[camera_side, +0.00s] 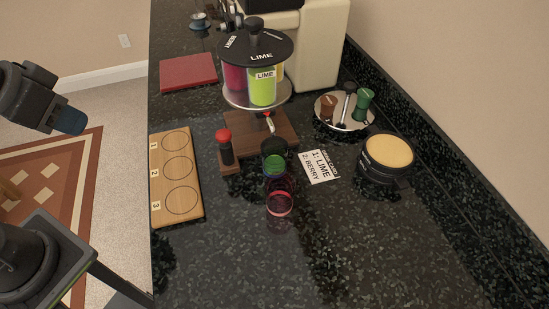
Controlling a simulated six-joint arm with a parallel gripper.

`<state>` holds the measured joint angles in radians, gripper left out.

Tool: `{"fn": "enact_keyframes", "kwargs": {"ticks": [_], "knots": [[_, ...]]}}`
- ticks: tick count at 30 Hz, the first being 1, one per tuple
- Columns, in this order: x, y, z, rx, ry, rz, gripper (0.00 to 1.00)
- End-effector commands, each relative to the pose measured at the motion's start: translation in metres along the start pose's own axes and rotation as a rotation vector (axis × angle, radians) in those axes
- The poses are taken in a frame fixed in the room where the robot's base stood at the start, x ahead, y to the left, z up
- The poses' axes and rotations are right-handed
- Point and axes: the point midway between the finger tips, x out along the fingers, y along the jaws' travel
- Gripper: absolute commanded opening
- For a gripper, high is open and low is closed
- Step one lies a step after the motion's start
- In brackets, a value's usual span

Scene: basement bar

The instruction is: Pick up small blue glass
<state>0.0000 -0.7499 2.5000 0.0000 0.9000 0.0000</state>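Several small coloured glasses stand close together in a row on the dark speckled counter, overlapping in the side view. A green one (274,163) is behind, a bluish-purple one (278,184) is in the middle, and a pink-red one (280,206) is in front. The overlap makes it hard to tell where the blue glass begins and ends. Parts of my arm show at the left edge, off the counter and well away from the glasses. I cannot see my gripper's fingers.
A wooden board (188,212) with three numbered circles lies left. A card (319,167), black tub (385,173) and round tray (326,125) stand right. The front counter is clear.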

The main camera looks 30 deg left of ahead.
Motion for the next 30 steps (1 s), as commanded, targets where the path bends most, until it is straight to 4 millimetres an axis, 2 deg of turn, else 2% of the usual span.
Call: {"fn": "enact_keyframes", "kwargs": {"ticks": [2,18,26,29,30], "knots": [[0.000,0.000,0.000,0.000,0.000,0.000,0.34],[0.000,0.000,0.000,0.000,0.000,0.000,0.85],[0.000,0.000,-0.001,0.011,-0.001,0.000,0.87],[0.001,0.004,-0.008,0.111,-0.007,0.000,0.87],[0.001,0.007,-0.013,0.191,-0.011,0.001,0.87]]}}
